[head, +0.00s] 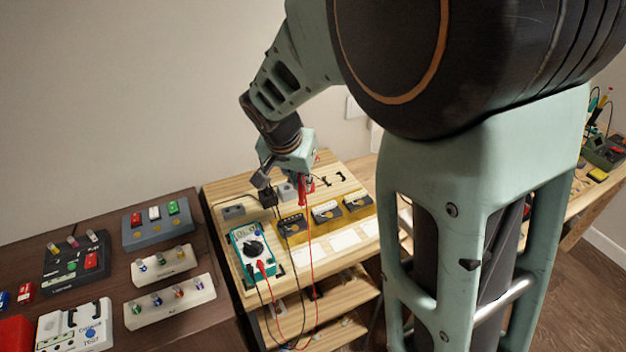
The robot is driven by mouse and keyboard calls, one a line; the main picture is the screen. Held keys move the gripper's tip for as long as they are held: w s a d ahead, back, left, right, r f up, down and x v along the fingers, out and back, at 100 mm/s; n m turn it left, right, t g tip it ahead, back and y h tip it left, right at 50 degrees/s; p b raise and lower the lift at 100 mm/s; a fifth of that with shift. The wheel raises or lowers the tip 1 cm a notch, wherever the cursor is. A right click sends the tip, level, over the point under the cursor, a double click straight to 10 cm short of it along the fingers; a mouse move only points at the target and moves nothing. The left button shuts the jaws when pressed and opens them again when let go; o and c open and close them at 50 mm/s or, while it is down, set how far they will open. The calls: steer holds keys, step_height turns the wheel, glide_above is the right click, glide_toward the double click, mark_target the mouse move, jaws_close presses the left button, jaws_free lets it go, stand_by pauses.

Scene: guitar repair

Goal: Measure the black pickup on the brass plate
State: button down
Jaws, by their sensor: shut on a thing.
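My gripper (285,184) is over the back of the wooden bench, seen small and partly hidden by its own wrist. It appears shut on a red probe (303,190), whose red lead hangs down in front of the bench. A black block (268,197) is just below the gripper; I cannot tell whether they touch. Three brass-coloured plates with dark parts stand in a row: left (291,225), middle (326,211) and right (357,203). I cannot tell which one bears the black pickup. A teal multimeter (252,250) with a black dial is at the bench's left front.
Grey blocks (233,211) sit near the gripper. White cards lie before the brass plates. Leads hang over the front edge past lower shelves (335,297). A dark table (205,325) with pedals and knob racks is at left. My column blocks the right side.

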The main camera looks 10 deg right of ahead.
steer(key=shift+s+a+f+b, duration=0.15)
steer(key=shift+a+f+b, duration=0.25)
steer(key=shift+f, duration=0.4)
steer(key=shift+s+a+f+b, duration=0.1)
steer(key=shift+a+f+b, duration=0.15)
steer(key=shift+f+b, duration=0.4)
steer(key=shift+s+a+f+b, duration=0.15)
steer(key=shift+a+f+b, duration=0.15)
steer(key=shift+f, duration=0.65)
steer(key=shift+r+b, duration=0.1)
steer(key=shift+b, duration=0.45)
steer(key=shift+f+b, duration=0.7)
steer(key=shift+b, duration=0.3)
stand_by(3.0)
step_height(320, 180, up, 6)
steer(key=p, duration=0.3)
steer(key=shift+p, duration=0.35)
